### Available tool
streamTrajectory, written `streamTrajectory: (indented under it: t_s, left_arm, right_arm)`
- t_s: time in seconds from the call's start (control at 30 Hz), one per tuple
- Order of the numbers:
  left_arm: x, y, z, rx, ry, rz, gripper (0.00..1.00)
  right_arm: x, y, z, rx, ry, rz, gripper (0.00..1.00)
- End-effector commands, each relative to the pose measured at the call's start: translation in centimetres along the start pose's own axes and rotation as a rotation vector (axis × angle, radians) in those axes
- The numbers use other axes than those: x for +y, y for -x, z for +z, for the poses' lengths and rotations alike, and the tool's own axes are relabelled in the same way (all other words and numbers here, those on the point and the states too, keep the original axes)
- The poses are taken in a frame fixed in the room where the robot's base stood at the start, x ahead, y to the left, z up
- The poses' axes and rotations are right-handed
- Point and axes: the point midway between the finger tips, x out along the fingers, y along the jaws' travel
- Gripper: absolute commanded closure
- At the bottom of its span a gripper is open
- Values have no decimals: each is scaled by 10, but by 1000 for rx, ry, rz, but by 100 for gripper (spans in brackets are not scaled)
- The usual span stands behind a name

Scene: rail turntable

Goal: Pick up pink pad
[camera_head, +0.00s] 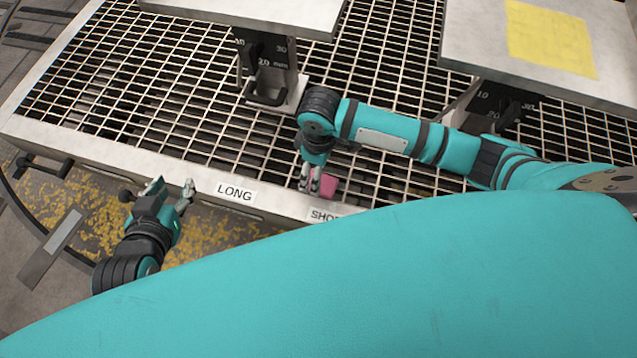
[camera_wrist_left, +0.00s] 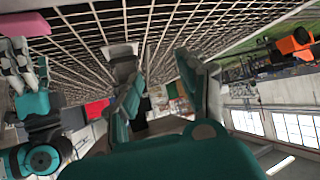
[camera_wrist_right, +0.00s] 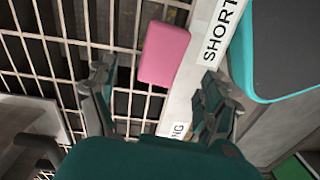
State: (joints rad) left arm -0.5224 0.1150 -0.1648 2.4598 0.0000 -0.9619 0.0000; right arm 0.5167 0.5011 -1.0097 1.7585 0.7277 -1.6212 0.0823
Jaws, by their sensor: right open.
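The pink pad (camera_head: 329,187) is a small block on the metal grating, close to the front rail near the SHORT label. In the right wrist view the pad (camera_wrist_right: 164,54) lies on the grating, beyond and between the fingertips. My right gripper (camera_head: 309,181) points down just left of the pad; its fingers (camera_wrist_right: 160,88) are spread and nothing is between them. My left gripper (camera_head: 172,190) is open and empty, left of the LONG label and outside the front rail. In the left wrist view the pad (camera_wrist_left: 14,22) shows at the upper left beside the right gripper.
The front rail (camera_head: 150,165) carries LONG and SHORT labels. Black stops on brackets (camera_head: 268,75) stand on the grating behind. Pale plates (camera_head: 480,30) lie above, one with a yellow square (camera_head: 550,38). Bare grating (camera_head: 200,100) extends left of the right gripper.

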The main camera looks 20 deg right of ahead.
Motion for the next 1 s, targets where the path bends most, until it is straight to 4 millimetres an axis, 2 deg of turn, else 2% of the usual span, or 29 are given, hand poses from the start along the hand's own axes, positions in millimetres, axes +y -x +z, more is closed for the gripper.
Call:
streamTrajectory:
  t_s: [0.17,0.27,0.47,0.7,0.83,1.0]
  left_arm:
    - [2,-2,-10,53,0,4,60]
    - [4,-4,-22,124,-1,8,60]
    - [9,-2,-65,353,-1,21,60]
    - [16,15,-110,620,3,38,60]
    - [18,23,-123,704,4,43,60]
    - [18,27,-128,733,5,44,60]
  right_arm:
    - [0,-5,0,0,1,0,17]
    - [-1,-11,1,-1,0,0,17]
    - [-1,-28,2,-1,0,0,17]
    - [-2,-48,3,-1,0,0,17]
    - [-2,-53,3,0,0,0,17]
    - [-2,-54,3,0,0,1,17]
